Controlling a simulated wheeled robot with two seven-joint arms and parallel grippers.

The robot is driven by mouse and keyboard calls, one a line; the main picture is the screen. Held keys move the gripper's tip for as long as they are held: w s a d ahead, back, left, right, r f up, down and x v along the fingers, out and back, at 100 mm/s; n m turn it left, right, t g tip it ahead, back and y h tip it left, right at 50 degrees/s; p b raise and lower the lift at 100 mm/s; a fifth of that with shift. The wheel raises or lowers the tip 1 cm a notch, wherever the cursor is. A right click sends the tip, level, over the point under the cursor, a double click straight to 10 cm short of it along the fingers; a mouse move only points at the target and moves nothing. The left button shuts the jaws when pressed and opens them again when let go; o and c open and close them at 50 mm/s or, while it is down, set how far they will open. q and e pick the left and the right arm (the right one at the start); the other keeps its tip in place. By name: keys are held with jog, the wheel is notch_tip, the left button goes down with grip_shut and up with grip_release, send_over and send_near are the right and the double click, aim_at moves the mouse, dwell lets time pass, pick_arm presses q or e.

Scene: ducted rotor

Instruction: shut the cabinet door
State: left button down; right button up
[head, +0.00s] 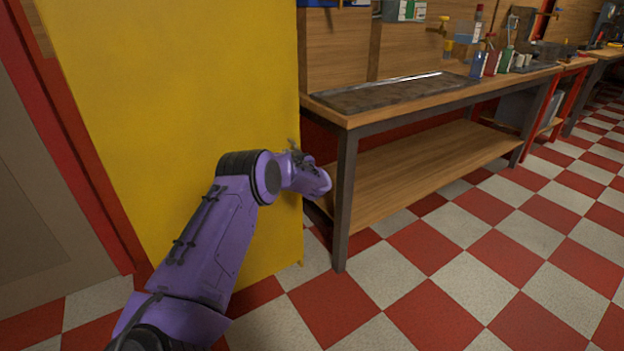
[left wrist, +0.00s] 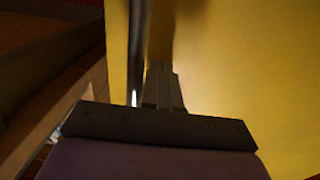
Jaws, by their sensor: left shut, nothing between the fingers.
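A tall yellow panel (head: 170,110) of the cabinet fills the left of the head view; whether it is the door or a side wall I cannot tell. Its right edge stands close to the workbench. My left arm reaches across its lower right part, and the wrist is beside that edge. The fingers are not clear in the head view. In the left wrist view my left gripper (left wrist: 160,85) is shut and empty, pointing along a yellow surface (left wrist: 240,70). Whether it touches is unclear. My right gripper is out of view.
A wooden workbench (head: 420,95) with a dark metal leg (head: 344,205) and a lower shelf (head: 440,165) stands just right of my left wrist. Bottles stand farther along it. A red frame (head: 75,150) borders the left. The checkered floor at the front right is clear.

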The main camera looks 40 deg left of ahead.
pick_arm(q)
jog(key=w+p+v, duration=0.1)
jog(key=p+v, duration=0.4)
jog(key=v, duration=0.9)
jog(key=shift+d, duration=0.15)
